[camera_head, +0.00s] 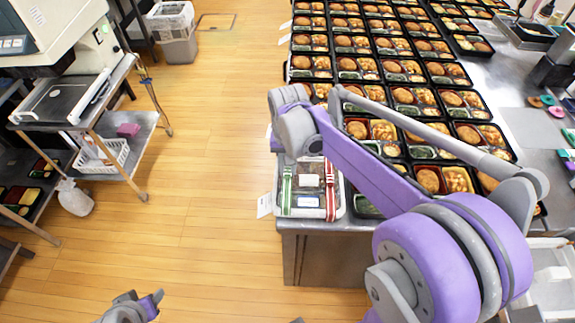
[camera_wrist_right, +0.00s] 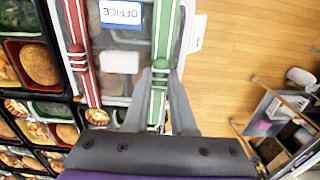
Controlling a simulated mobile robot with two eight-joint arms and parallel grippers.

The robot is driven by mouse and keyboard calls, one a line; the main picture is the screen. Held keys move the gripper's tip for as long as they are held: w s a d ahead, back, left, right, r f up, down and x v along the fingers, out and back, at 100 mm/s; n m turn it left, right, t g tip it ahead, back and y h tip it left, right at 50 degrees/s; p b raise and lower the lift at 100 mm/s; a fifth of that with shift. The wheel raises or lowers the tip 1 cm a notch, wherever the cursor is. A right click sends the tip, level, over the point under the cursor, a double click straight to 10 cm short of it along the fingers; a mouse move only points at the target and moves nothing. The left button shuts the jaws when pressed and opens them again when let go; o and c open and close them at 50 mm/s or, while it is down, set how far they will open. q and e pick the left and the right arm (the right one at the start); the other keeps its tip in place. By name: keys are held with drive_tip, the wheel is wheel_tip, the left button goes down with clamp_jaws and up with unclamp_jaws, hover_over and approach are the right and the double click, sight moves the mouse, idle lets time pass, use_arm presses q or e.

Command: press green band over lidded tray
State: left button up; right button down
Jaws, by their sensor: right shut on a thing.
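The lidded tray (camera_head: 310,171) sits at the near left corner of the steel table, its clear lid on. A green striped band (camera_head: 287,192) runs across its left part and a red striped band (camera_head: 330,192) across its right part. In the right wrist view the green band (camera_wrist_right: 167,30) runs between the fingers of my right gripper (camera_wrist_right: 160,82), which is shut on it close over the lid. The red band (camera_wrist_right: 82,50) lies to the left there. In the head view my right arm hides that gripper. A grey and purple end of my left arm (camera_head: 135,306) shows at the bottom left; its jaws are unclear.
Rows of filled black bento trays (camera_head: 352,68) cover the table behind and right of the lidded tray. The wooden floor (camera_head: 205,130) left of the table is clear; a cart (camera_head: 137,165) stands further left.

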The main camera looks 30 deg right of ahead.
use_arm(q)
drive_tip(key=shift+s+f+b, duration=0.3)
drive_tip(key=shift+f+b, duration=0.3)
drive_tip(key=shift+f, duration=0.25)
use_arm(e)
drive_tip(key=shift+f, duration=1.1)
use_arm(q)
drive_tip(key=shift+f, duration=0.15)
use_arm(e)
drive_tip(key=shift+f, duration=0.15)
drive_tip(key=shift+c, duration=0.5)
unclamp_jaws()
drive_tip(key=shift+r+p, duration=2)
drive_tip(key=shift+r, duration=2.05)
use_arm(q)
wheel_tip(320, 180, up, 6)
drive_tip(key=w, duration=0.2)
drive_tip(key=shift+w, duration=0.15)
